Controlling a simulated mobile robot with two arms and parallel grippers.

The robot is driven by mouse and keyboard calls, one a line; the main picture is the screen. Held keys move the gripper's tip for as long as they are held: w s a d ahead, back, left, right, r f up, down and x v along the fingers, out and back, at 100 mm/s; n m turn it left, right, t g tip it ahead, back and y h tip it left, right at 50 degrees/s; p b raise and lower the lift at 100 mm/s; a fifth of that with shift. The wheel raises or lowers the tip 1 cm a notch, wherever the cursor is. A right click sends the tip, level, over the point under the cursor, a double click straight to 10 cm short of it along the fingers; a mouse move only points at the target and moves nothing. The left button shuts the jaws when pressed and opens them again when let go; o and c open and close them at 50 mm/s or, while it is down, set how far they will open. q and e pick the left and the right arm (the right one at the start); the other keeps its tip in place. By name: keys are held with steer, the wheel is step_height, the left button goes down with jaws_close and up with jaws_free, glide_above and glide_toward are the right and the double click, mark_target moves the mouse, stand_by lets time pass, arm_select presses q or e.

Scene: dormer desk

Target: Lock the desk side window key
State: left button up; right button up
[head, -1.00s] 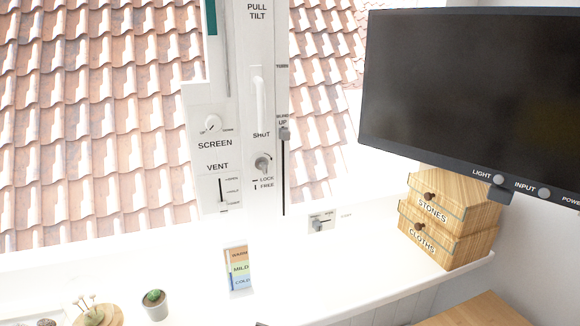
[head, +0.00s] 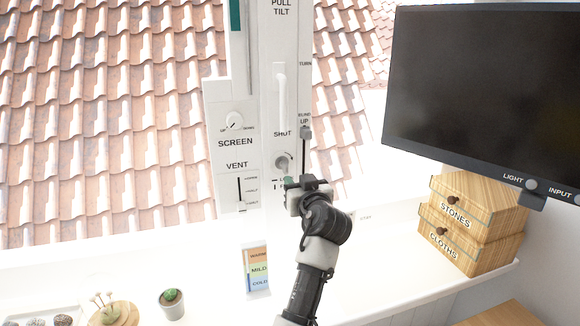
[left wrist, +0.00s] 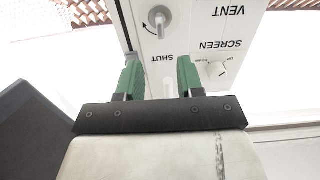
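The window key (head: 283,161) is a grey round knob on the white window panel (head: 237,93), below the word SHUT. Its LOCK and FREE marks are partly hidden behind my left gripper (head: 304,184), which is just below the key in the head view. In the left wrist view, which shows the panel upside down, the key (left wrist: 160,17) has a narrow grey handle and a curved arrow beside it. My left gripper's green fingers (left wrist: 160,76) are open, with nothing between them. The key lies ahead of the gap, apart from the fingers. My right gripper is not in view.
A SCREEN dial (head: 234,121) and a VENT slider (head: 240,191) sit left of the key. A slider knob (head: 305,132) is just right of it. A dark monitor (head: 485,90) hangs at the right, above wooden drawers (head: 468,222). A cactus pot (head: 172,304) stands below.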

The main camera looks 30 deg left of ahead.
mark_target(287, 168)
arm_select(q)
steer(key=p+x, duration=0.3)
steer(key=x, duration=0.6)
steer(key=shift+w+a+r, duration=0.1)
steer(key=shift+w+a, duration=0.45)
steer(key=shift+a, duration=0.05)
steer(key=shift+c, duration=0.4)
jaws_close()
